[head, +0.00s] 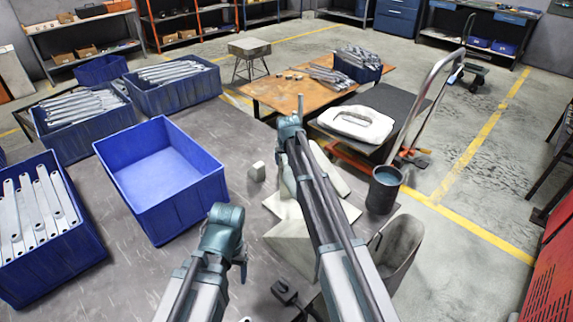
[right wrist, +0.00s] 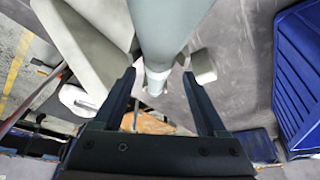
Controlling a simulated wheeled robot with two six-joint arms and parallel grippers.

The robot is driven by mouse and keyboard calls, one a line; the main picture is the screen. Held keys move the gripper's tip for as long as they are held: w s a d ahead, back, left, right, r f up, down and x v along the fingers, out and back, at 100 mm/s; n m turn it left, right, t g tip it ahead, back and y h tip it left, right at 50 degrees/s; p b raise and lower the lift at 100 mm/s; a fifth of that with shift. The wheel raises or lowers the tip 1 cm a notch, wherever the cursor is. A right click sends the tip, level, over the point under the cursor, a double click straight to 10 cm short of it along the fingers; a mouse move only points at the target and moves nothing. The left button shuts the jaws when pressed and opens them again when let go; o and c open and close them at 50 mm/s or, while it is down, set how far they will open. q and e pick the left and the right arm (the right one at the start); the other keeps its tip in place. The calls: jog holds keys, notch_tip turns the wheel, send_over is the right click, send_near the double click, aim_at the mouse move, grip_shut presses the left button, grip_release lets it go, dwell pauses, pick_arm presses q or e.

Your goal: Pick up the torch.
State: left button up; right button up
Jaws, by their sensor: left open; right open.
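I cannot pick out the torch for certain. In the right wrist view, my right gripper (right wrist: 160,98) is open, its two dark fingers apart. A grey-green shaft with a pale ring comes down from the top edge between the fingertips; I cannot tell whether it is the torch or part of my arm. No grip on it shows. In the head view my right arm reaches over the grey table (head: 190,262) and hides what lies beneath it.
An empty blue bin (head: 160,170) stands left of my right arm. A small grey block (head: 257,172) and a pale box (head: 292,245) lie close to that arm. A dark can (head: 384,190) stands to the right. Bins of brackets fill the left side.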

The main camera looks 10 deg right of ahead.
jog(key=b+x, duration=0.3)
jog(key=x, duration=0.1)
jog(key=shift+d+f, duration=0.15)
jog(key=shift+c, duration=0.3)
grip_shut()
